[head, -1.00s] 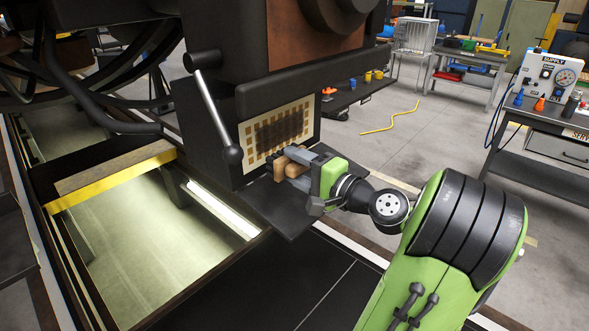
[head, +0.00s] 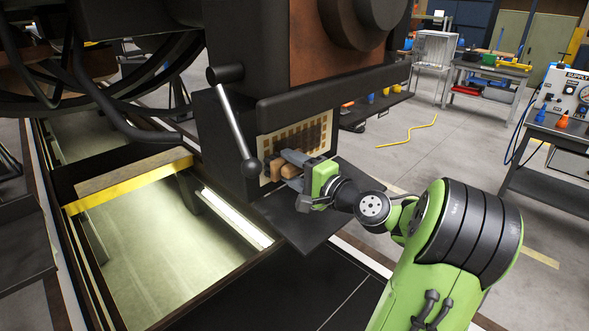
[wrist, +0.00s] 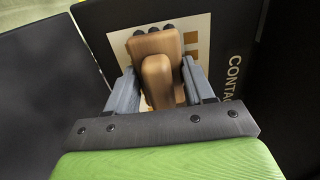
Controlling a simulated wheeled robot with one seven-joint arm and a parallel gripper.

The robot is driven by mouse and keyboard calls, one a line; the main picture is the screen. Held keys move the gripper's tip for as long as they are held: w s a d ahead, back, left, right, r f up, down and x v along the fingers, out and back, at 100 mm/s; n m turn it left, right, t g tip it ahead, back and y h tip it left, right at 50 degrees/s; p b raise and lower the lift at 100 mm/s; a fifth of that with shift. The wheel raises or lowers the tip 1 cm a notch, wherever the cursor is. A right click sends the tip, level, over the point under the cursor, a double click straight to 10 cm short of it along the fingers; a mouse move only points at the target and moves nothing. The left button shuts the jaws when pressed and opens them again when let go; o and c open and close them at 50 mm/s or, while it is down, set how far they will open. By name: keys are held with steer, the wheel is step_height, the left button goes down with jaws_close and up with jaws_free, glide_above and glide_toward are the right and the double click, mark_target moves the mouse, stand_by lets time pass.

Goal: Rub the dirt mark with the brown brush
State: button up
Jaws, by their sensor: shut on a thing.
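The brown brush (head: 279,170) is in my gripper (head: 288,168), in front of the lower left part of a cream panel (head: 265,150) with tan squares. The dirt mark (head: 312,136) is a dark smudge over the squares, up and right of the brush in the head view; the gripper hides part of the panel. In the wrist view my gripper (wrist: 158,88) is shut on the brush (wrist: 157,72), one finger on each side. The brush's dark tips (wrist: 168,28) are at or close to the panel face; contact cannot be told.
A lever with a ball end (head: 250,167) hangs just left of the panel. A dark ledge (head: 300,222) sticks out below. A dark beam (head: 330,90) runs above. An open pit (head: 160,250) lies to the left. A supply bench (head: 545,130) stands at right.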

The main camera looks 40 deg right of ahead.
steer(key=shift+w+p, duration=0.3)
steer(key=shift+w, duration=0.7)
